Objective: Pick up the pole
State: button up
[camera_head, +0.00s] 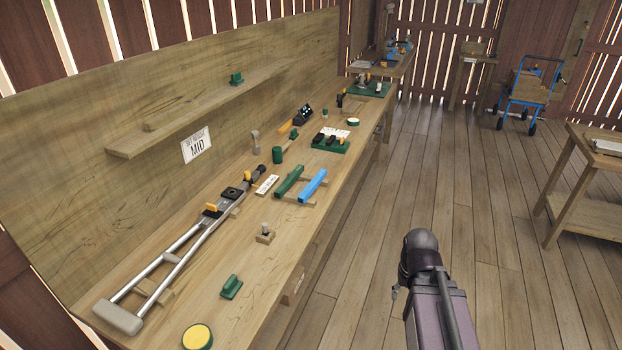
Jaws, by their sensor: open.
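A long crutch-like pole (180,240) lies along the wooden workbench (230,290). It has two pale metal tubes, a padded grey end (118,317) at the near left, and a dark shaft running to the far end. Yellow and black fittings sit along it, and it rests on small wooden supports. A green bar (289,181) and a blue bar (313,184) lie side by side on wooden strips to its right. Which of these the task calls the pole, I cannot tell for sure. Part of my arm shows at the lower right, off the bench; my gripper's fingers do not show.
A backboard with a shelf (200,105) rises behind the bench. Small parts, a round yellow-topped piece (197,337) and a green tray (330,144) share the benchtop. A blue cart (530,88) and a side table (585,195) stand right. The plank floor between is clear.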

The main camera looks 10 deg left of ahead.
aim_at(321, 174)
jog(key=u, duration=0.25)
jog(key=i, duration=0.9)
jog(key=u, duration=0.45)
